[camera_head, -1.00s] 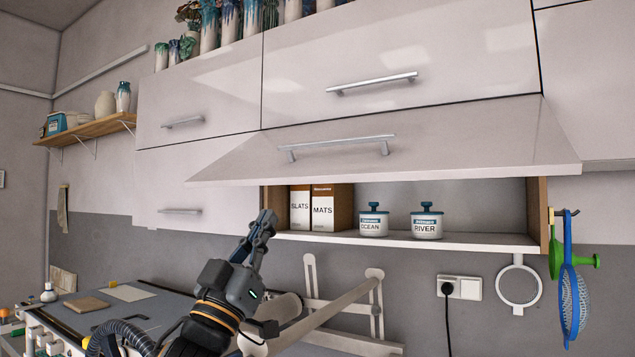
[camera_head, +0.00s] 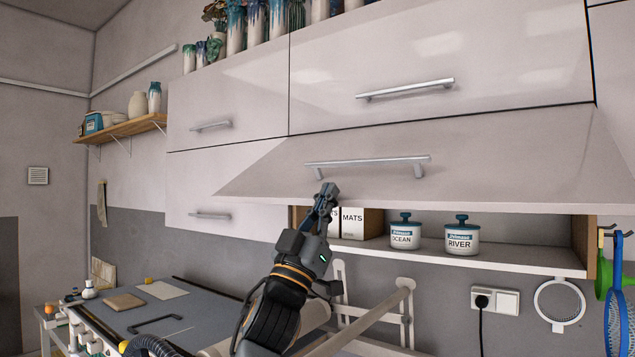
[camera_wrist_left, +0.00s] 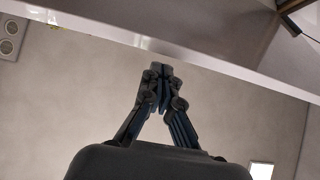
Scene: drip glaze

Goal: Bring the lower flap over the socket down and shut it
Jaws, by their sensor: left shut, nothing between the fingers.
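The lower flap (camera_head: 480,170) is a glossy pale panel, tilted up and outward over an open cabinet compartment (camera_head: 430,243). Its bar handle (camera_head: 368,162) runs along its front face. The socket (camera_head: 495,300) is on the grey wall below the compartment, with a black plug in its left half. My left gripper (camera_head: 328,190) is shut and empty, its tips by the flap's lower edge, below the left end of the handle. I cannot tell whether they touch. In the left wrist view the shut fingers (camera_wrist_left: 158,72) point towards a pale panel edge (camera_wrist_left: 190,55). My right gripper is not in view.
Inside the compartment stand a box labelled MATS (camera_head: 352,222), an OCEAN jar (camera_head: 403,233) and a RIVER jar (camera_head: 461,238). Vases (camera_head: 255,20) stand on top of the cabinets. A work table (camera_head: 190,310) is at the lower left.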

